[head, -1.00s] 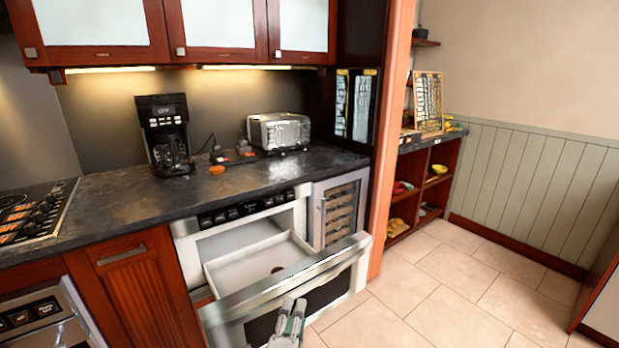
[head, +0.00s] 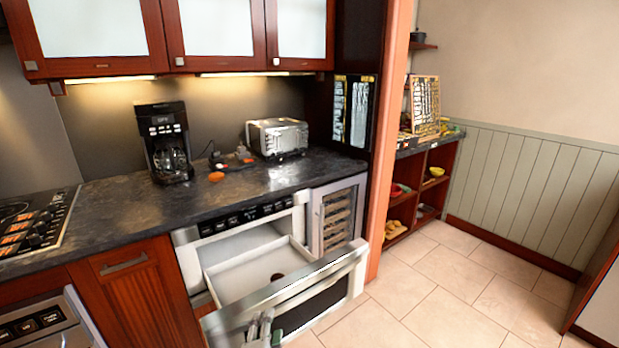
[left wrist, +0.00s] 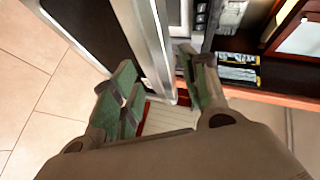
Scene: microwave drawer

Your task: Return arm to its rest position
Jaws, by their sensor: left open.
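The microwave drawer (head: 240,282) stands pulled open below the counter, its white inside empty but for a dark round spot on its floor. Its silver front (head: 318,290) faces the room. My left gripper (head: 262,326) is low in the head view, in front of the drawer front. In the left wrist view my left gripper (left wrist: 157,62) has its green-padded fingers spread apart, with the silver bar of the drawer front (left wrist: 150,40) showing between them. I cannot tell whether a finger touches it. My right gripper is not in view.
The dark counter (head: 110,215) holds a coffee maker (head: 165,142) and a toaster (head: 277,137). A cooktop (head: 38,222) is at the left. A wooden shelf unit (head: 420,190) stands at the right. The tiled floor (head: 440,290) at the right is clear.

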